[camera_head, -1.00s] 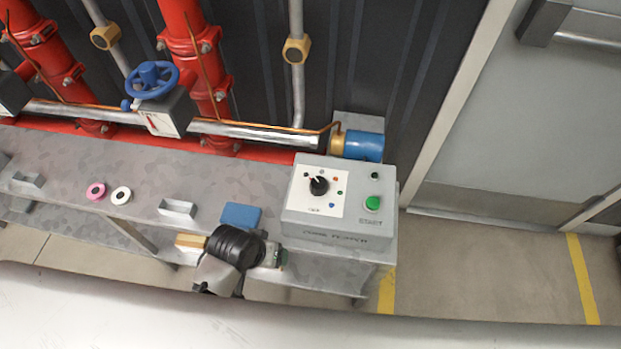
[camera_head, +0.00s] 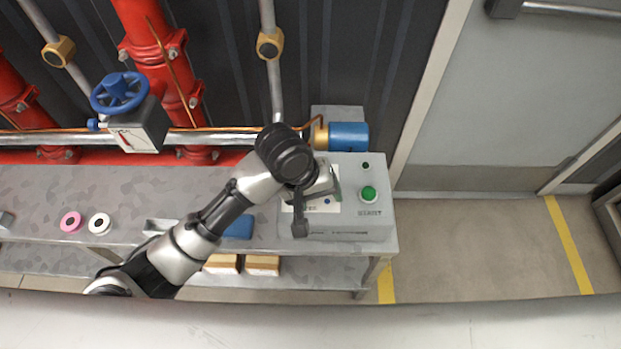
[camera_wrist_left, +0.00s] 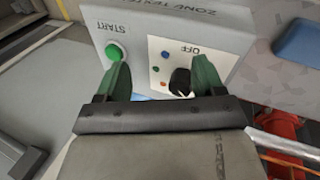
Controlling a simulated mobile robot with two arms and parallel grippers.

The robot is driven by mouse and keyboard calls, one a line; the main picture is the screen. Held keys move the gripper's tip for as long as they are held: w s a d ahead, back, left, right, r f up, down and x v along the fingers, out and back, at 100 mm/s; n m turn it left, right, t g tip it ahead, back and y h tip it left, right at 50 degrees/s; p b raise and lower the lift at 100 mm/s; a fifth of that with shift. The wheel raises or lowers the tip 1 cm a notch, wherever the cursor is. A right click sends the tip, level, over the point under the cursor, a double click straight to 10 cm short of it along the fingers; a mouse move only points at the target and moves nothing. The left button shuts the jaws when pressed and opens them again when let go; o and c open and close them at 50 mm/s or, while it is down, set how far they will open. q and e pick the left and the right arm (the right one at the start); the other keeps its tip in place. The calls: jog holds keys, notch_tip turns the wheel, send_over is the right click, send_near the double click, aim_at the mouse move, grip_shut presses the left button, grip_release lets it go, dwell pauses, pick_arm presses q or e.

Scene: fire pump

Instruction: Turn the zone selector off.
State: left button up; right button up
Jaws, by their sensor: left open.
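The zone selector is a black rotary knob (camera_wrist_left: 180,82) on a white panel with small coloured dots, on the grey control box (camera_head: 352,222). In the left wrist view the word OFF shows upside down above the knob. My left gripper (camera_head: 318,204) is over this panel and hides the knob in the head view. In the left wrist view the open left gripper (camera_wrist_left: 162,80) has its green fingers on either side of the panel, with the knob between them, closer to the right finger. Contact cannot be told. My right gripper is not in view.
A green START button (camera_head: 368,194) is beside the panel on the box. A blue block (camera_head: 238,228), a pink roll (camera_head: 71,222) and a white roll (camera_head: 99,224) lie on the bench. Red pipes and a blue valve wheel (camera_head: 120,92) stand behind.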

pick_arm(q)
jog(key=w+r+n+y, duration=0.1)
jog(key=w, duration=0.1)
jog(key=w+r+n+y, duration=0.1)
jog(key=w+r, duration=0.1)
jog(key=w+a+r+n+y, duration=0.1)
jog(key=w+n, duration=0.1)
jog(key=shift+w+r+g+y, duration=0.3)
jog(key=shift+w+r+y, duration=0.1)
jog(key=shift+n, duration=0.3)
notch_tip(320, 180, down, 10)
jog(key=shift+w+a+f+b, duration=0.15)
jog(key=shift+f+b, duration=0.1)
jog(key=shift+b, duration=0.45)
